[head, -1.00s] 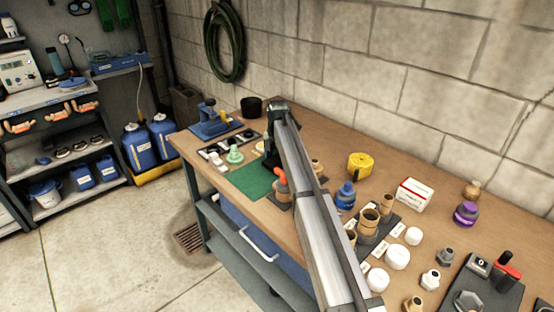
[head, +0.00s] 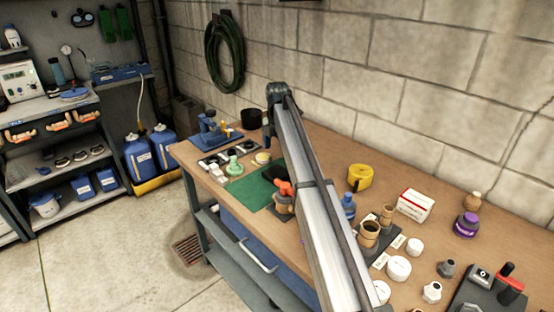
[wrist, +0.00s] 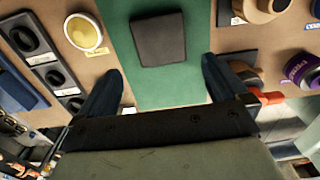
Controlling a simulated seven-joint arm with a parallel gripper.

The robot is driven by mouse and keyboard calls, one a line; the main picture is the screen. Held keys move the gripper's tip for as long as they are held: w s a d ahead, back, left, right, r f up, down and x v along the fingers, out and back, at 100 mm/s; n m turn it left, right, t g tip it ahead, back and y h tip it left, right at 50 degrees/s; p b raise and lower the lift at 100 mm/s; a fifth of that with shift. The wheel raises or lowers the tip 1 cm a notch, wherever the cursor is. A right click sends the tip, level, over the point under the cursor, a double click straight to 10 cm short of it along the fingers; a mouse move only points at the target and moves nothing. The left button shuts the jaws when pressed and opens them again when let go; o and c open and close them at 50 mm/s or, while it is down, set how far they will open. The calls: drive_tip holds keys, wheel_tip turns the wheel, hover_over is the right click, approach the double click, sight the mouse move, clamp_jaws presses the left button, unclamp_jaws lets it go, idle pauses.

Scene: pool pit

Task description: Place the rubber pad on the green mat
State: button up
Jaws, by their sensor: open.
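The rubber pad (wrist: 159,40) is a dark, flat rectangle. In the wrist view it lies on the green mat (wrist: 190,84), with green on its left, right and near sides. The mat also shows in the head view (head: 245,188), partly behind my arm; the pad is a dark patch (head: 273,172) there, partly covered by my arm. My gripper (wrist: 161,68) is open and empty, its two dark fingers spread apart above the mat, clear of the pad. In the head view my gripper (head: 268,135) is up above the table, mostly hidden by the wrist.
A round yellow-and-white item (wrist: 84,33) and a dark tray of rings (wrist: 45,55) lie left of the mat. An orange-topped fitting (head: 283,198) stands at its near right edge. Several fittings, caps and bottles crowd the right of the bench (head: 325,145).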

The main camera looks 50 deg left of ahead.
drive_tip(key=shift+r, duration=1.2)
